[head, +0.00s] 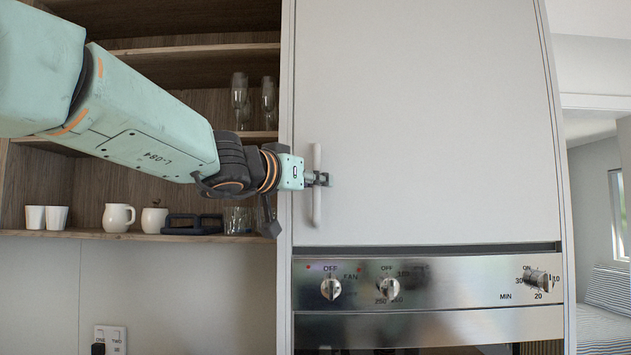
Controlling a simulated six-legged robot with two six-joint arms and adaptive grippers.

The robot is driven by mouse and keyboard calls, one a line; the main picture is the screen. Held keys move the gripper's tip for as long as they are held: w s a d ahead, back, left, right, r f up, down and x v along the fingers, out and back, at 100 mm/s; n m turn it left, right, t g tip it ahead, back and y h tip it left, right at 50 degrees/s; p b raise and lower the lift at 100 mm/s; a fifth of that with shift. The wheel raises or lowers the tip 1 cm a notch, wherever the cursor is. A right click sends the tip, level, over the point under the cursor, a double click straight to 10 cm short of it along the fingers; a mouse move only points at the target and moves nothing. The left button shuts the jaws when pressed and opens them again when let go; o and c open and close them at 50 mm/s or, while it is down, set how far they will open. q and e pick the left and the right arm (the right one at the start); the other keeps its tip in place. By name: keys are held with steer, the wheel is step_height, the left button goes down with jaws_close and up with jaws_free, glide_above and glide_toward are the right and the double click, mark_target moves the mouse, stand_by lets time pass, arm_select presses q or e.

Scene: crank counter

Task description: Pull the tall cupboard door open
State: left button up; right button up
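The tall cupboard door (430,120) is a flat pale grey panel above the oven, and it looks closed. Its handle (317,210) is a white upright bar near the door's left edge. My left gripper (319,180) reaches in from the left, with its dark fingers at the middle of the handle. The fingers overlap the bar and their tips show just to its right. They are too small to tell whether they are shut on the bar. My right gripper is not in view.
Open wooden shelves on the left hold stemmed glasses (239,92), white cups (57,217), a white jug (118,217) and tumblers (237,220). A steel oven panel (450,283) with knobs sits below the door. An opening to another room is at the right.

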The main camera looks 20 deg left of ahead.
arm_select(q)
steer(key=shift+d, duration=0.2)
jaws_close()
steer(key=shift+w+f, duration=0.1)
steer(key=shift+w, duration=0.05)
stand_by(0.3)
